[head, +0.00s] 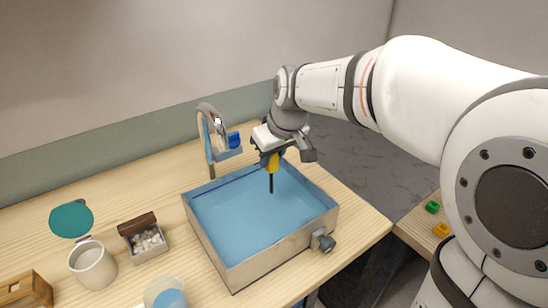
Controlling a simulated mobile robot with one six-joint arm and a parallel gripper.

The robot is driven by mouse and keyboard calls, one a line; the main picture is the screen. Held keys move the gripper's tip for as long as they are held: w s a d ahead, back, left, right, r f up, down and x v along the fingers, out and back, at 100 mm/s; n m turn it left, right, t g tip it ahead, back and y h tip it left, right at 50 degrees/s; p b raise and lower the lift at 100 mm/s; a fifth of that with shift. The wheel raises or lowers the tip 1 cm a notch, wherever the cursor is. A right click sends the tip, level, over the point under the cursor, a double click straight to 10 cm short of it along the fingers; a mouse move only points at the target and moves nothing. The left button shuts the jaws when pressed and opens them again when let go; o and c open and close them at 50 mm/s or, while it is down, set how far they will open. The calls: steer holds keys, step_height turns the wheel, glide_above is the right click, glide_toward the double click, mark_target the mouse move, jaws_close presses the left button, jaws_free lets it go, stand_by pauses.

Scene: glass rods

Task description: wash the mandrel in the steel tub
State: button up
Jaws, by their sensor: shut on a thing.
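The steel tub (284,248) sits on the wooden counter and is filled with blue water (247,222). My gripper (272,158) is over the back right part of the tub, pointing down. It is shut on the mandrel (271,183), which has a yellow upper part and a thin dark rod hanging upright. The rod's lower end shows against the water; I cannot tell whether it touches or enters it.
A tap (211,140) stands behind the tub. A drain valve (322,241) juts from its front right wall. A white cup (93,266), a box of white pieces (147,243) and a teal disc (71,219) are at left. Green (432,207) and yellow (441,230) blocks lie right.

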steer(key=shift+r, duration=0.1)
stand_by(0.4)
step_height(320, 180, up, 5)
steer(key=p, duration=0.3)
steer(key=shift+r, duration=0.1)
steer(key=shift+a, duration=0.1)
